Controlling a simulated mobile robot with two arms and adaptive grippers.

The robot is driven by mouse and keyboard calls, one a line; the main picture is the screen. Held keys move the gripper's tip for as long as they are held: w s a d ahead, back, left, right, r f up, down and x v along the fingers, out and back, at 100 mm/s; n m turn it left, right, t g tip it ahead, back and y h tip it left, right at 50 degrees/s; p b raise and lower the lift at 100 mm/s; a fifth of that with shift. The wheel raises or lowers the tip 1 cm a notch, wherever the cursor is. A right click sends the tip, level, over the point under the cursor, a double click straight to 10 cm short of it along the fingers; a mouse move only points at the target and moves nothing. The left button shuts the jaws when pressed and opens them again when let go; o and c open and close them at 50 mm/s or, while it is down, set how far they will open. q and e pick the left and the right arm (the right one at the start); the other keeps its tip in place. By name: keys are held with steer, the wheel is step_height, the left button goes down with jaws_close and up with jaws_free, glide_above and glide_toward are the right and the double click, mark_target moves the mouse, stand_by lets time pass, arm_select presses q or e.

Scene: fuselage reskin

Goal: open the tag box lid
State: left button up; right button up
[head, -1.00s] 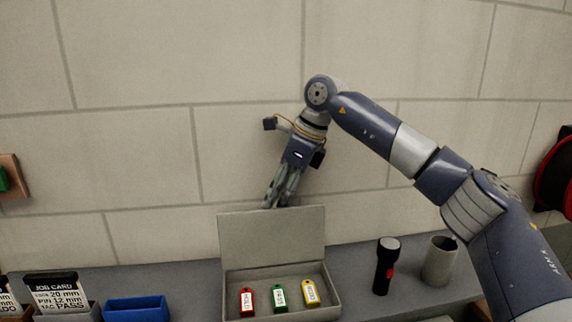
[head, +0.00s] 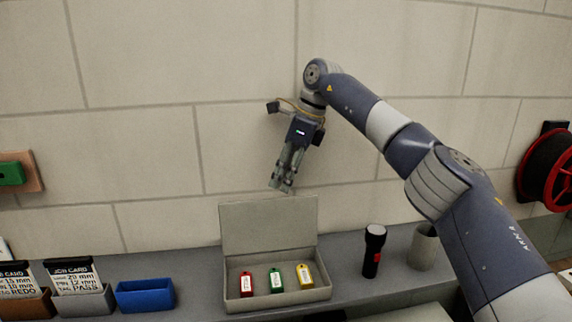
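The grey tag box (head: 278,299) stands on the shelf with its lid (head: 268,225) raised, nearly upright at the back. Inside lie a red tag (head: 246,284), a green tag (head: 276,281) and a yellow tag (head: 304,276). My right gripper (head: 281,187) points down just above the lid's top edge, apart from it as far as I can see. Its fingers look close together, but the angle does not show whether they are shut. My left gripper is not in view.
A blue bin (head: 145,295) and job card holders (head: 82,300) stand left of the box. A black flashlight (head: 374,251) and a grey cup (head: 423,246) stand to its right. A red reel (head: 549,168) hangs on the wall at right.

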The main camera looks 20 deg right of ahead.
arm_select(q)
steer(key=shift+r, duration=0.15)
arm_select(e)
steer(key=shift+w+d+r+t, duration=0.25)
steer(key=shift+w+d+r, duration=0.1)
steer(key=shift+w+r, duration=0.25)
steer(key=shift+w+d+r+t, duration=0.3)
steer(key=shift+w+r, duration=0.15)
steer(key=shift+r, duration=0.2)
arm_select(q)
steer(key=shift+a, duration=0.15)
arm_select(e)
steer(key=shift+r, duration=0.15)
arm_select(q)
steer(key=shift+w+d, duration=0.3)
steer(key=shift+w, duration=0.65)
arm_select(e)
step_height(320, 180, up, 5)
steer(key=s+d+g, duration=0.1)
steer(key=s, duration=0.1)
steer(key=shift+s+d+r, duration=0.15)
steer(key=shift+s, duration=0.25)
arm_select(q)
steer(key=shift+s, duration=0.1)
arm_select(e)
steer(key=shift+s, duration=0.2)
